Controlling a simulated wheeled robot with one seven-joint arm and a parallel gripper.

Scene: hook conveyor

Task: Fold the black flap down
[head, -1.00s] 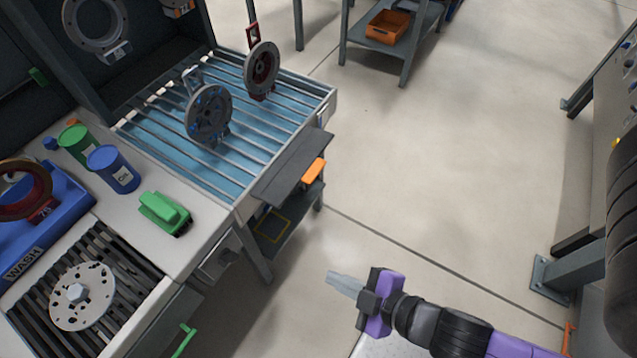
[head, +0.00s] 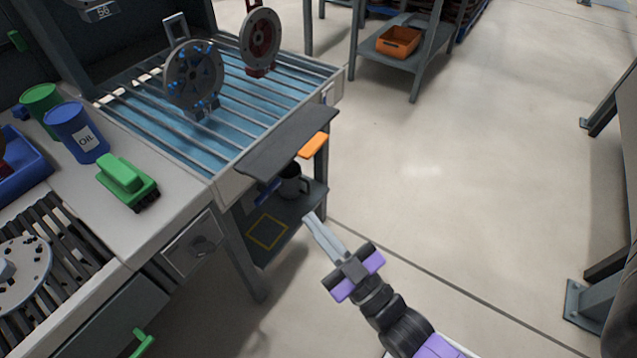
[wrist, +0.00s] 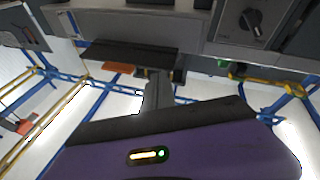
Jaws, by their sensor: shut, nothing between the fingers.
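The black flap (head: 290,143) sticks out roughly level from the front edge of the grated blue tray, raised. It also shows in the wrist view as a dark slab (wrist: 130,56) in the upper middle. An orange piece (head: 314,145) shows at the flap's outer edge, and also in the wrist view (wrist: 117,68). My gripper (head: 312,222) is shut and empty, its fingers pointing up and left in the head view, below the flap and apart from it. In the wrist view the fingers (wrist: 156,92) appear just below the flap.
A lower shelf (head: 285,220) under the tray holds a dark mug (head: 292,183). A green brush (head: 127,181) and blue oil can (head: 76,132) sit on the counter at left.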

